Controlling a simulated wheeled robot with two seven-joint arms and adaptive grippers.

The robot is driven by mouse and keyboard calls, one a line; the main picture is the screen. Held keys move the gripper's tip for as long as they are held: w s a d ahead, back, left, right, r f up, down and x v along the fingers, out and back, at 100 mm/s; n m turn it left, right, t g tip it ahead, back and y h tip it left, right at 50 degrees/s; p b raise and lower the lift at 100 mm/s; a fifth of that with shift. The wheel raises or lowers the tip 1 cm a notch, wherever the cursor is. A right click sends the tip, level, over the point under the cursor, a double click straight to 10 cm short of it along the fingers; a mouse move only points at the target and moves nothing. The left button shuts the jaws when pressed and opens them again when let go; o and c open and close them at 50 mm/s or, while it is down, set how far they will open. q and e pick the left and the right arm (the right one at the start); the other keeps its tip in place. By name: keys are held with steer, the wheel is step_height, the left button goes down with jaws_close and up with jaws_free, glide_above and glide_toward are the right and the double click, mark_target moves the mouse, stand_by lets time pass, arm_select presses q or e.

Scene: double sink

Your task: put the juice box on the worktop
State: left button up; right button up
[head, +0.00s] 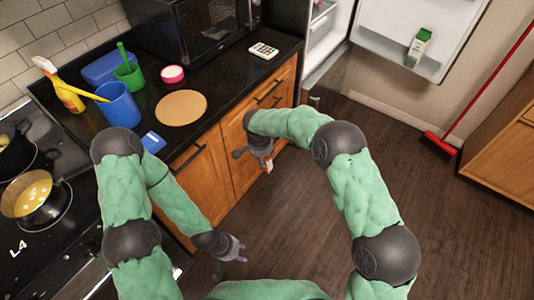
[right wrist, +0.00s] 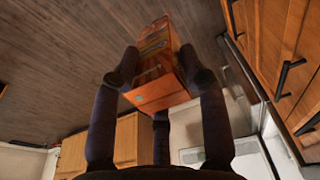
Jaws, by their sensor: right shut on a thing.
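An orange juice box (right wrist: 158,92) is between the fingers of my right gripper (right wrist: 158,64) in the right wrist view. The gripper is shut on it. In the head view my right gripper (head: 263,156) is in front of the wooden cabinets, with only a small part of the box showing below the fingers. The black worktop (head: 225,85) lies beyond and to the left of it. My left gripper (head: 238,249) is low over the floor, empty, with its fingers apart.
On the worktop are a round tan board (head: 181,108), a blue pitcher (head: 118,105), a green cup (head: 129,75), a pink-rimmed tub (head: 172,74) and a white calculator-like object (head: 264,50). The fridge door (head: 395,45) stands open. A red broom (head: 440,143) leans at right.

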mark_target(259, 164)
steer(key=s+a, duration=0.1)
steer(key=s+a+f+b, duration=0.1)
steer(key=shift+s+f, duration=0.1)
steer(key=shift+s, duration=0.25)
arm_select(q)
steer(key=shift+f, duration=0.8)
arm_select(e)
steer(key=shift+w+d, duration=0.1)
steer(key=shift+w, duration=0.05)
arm_select(q)
steer(key=o, duration=1.1)
steer(key=shift+w+a+r+m+t, duration=0.15)
steer(key=shift+w+m+t, duration=0.3)
steer(key=shift+w, duration=0.8)
steer(key=w+d+r+m+t+h, duration=0.1)
steer(key=w+r+m+t, duration=0.2)
steer(key=w, duration=0.3)
steer(key=w+d+r+m+t+h, duration=0.1)
steer(key=w+r+m+t, duration=0.2)
steer(key=w+r, duration=0.2)
steer(key=w+d+r+m+t+h, duration=0.1)
steer(key=w+r+m+t+h, duration=0.1)
steer(key=w+r, duration=0.4)
steer(key=shift+w+r+m+t, duration=0.1)
steer(key=shift+w+m+t, duration=0.3)
steer(key=shift+t, duration=0.35)
